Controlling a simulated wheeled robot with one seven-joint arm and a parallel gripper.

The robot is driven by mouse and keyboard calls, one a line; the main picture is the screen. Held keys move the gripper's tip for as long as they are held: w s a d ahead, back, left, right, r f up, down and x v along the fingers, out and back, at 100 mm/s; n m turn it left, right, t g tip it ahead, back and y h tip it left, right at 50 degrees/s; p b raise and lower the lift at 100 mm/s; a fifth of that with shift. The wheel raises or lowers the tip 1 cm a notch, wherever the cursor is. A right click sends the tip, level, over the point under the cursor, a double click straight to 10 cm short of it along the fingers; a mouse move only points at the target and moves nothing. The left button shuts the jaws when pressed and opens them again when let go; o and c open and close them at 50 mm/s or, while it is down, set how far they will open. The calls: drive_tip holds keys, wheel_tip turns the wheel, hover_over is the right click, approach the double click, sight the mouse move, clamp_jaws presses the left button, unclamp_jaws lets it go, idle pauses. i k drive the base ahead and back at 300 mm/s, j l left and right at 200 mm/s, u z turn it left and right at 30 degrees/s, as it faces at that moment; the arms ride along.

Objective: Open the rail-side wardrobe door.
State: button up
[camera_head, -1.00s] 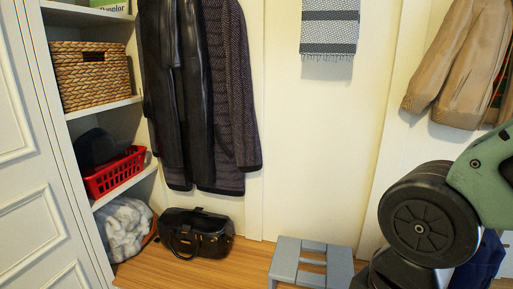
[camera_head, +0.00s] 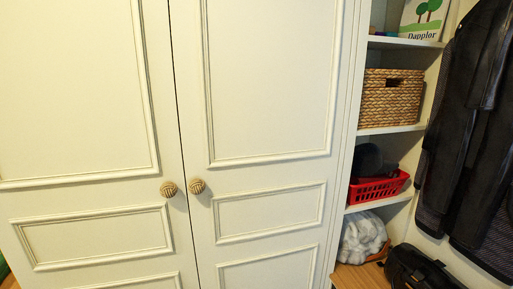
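A cream wardrobe fills the left and middle of the head view. Its right door (camera_head: 268,175) is on the side of the hanging coats, and its left door (camera_head: 85,203) is beside it. Both look shut, with a thin dark seam between them. A round ribbed knob (camera_head: 197,186) sits on the right door near the seam. A matching knob (camera_head: 169,189) sits on the left door just across the seam. My gripper is not in view, and nothing touches either knob.
Open shelves stand right of the wardrobe, holding a wicker basket (camera_head: 391,97), a red plastic basket (camera_head: 378,188) and a grey-white fluffy bundle (camera_head: 361,237). Dark coats (camera_head: 462,130) hang at the far right above a black bag (camera_head: 420,268) on the wooden floor.

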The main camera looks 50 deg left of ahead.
sight(261, 85)
drive_tip(key=u, duration=1.6)
drive_tip(key=i+l+u, duration=0.15)
drive_tip(key=i, duration=0.35)
